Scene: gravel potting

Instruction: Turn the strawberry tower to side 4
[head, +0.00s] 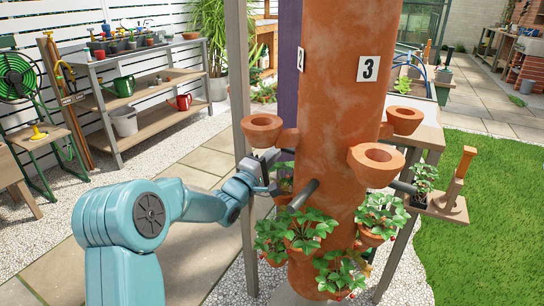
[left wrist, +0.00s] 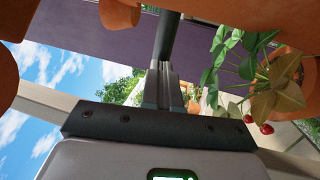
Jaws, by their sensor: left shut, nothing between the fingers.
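The strawberry tower (head: 335,110) is a tall terracotta column. A plate reading 3 (head: 368,68) faces me, and a plate reading 2 (head: 301,58) shows at its left edge. Dark handle bars stick out of the tower, one towards the front (head: 304,195) and one to the right (head: 402,187). My left gripper (head: 270,178) is at the tower's left side, below an empty cup (head: 262,130). In the left wrist view its fingers (left wrist: 164,82) are shut and empty, pointing at a dark bar (left wrist: 168,38); whether they touch it, I cannot tell.
Strawberry plants (head: 305,230) grow from the lower cups, close to my gripper. A grey post (head: 241,80) stands left of the tower. Paving and a shelving rack (head: 150,95) lie left.

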